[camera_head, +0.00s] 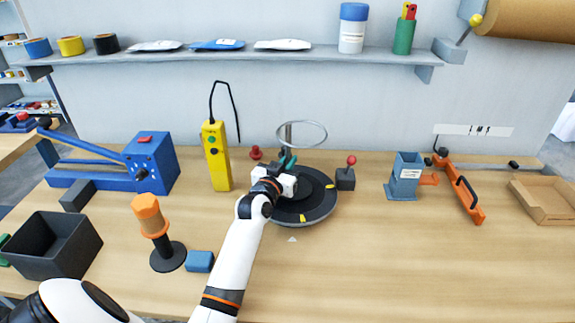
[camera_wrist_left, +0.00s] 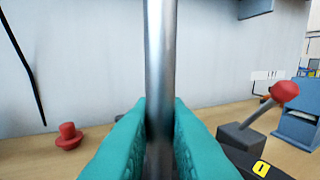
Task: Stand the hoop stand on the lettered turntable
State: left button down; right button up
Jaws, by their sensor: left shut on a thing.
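The hoop stand (camera_head: 288,134) is a grey metal post with a thin ring at its top, and it looks upright. My left gripper (camera_head: 284,166) is shut on the post, over the back of the turntable (camera_head: 318,208). The turntable is a dark round disc with yellow marks. In the left wrist view the post (camera_wrist_left: 160,55) runs vertically between the teal fingers (camera_wrist_left: 160,128). The stand's foot is hidden behind the gripper, so I cannot tell whether it touches the disc. My right gripper is not in view.
A lever box (camera_head: 346,178) with a red knob stands close right of the turntable, a red knob (camera_head: 256,153) behind it. A yellow pendant control (camera_head: 215,155) stands to the left. An orange-handled tool (camera_head: 150,220) and blue block (camera_head: 200,261) are front left. The front right table is clear.

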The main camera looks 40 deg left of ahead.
pick_arm(q)
jog(key=shift+f, duration=0.25)
jog(key=shift+f, duration=0.15)
jog(key=c, duration=1.4)
grip_release()
jog(key=shift+s, duration=0.35)
jog(key=s, duration=0.3)
jog(key=s+d, duration=0.1)
jog(key=s, duration=0.3)
jog(key=s+d+b, duration=0.1)
jog(key=s, duration=0.3)
jog(key=shift+d, duration=0.15)
